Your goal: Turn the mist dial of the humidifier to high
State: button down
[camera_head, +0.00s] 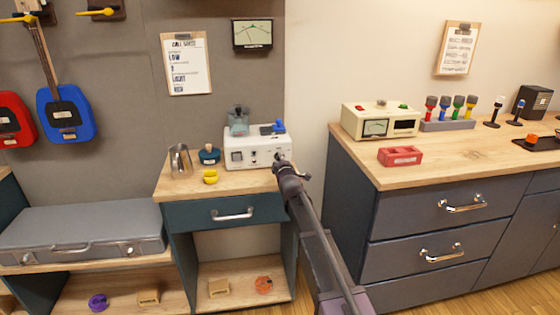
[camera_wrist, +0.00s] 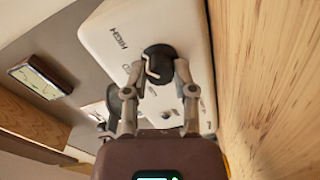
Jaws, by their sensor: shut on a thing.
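The humidifier (camera_head: 243,150) is a white box with a translucent tank on top, standing on the wooden top of a small teal cabinet. In the wrist view its white front panel (camera_wrist: 105,45) carries the printed word HIGH and other marks partly hidden by my fingers. A round black dial (camera_wrist: 159,55) with a pale pointer line sits on this panel. My gripper (camera_wrist: 158,70) is shut on the dial, one finger on each side. In the head view my gripper (camera_head: 282,164) is at the right end of the humidifier's front and hides the dial.
A metal cup (camera_head: 180,160), a dark blue lidded pot (camera_head: 209,156) and a yellow item (camera_head: 210,177) stand left of the humidifier. A wooden counter (camera_head: 460,155) with a cream meter box (camera_head: 380,119) is to the right, across a gap.

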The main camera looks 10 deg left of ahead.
jog(key=shift+w, duration=0.1)
jog(key=shift+c, duration=2.2)
grip_release()
jog(key=shift+s, duration=0.2)
jog(key=shift+v, duration=3.6)
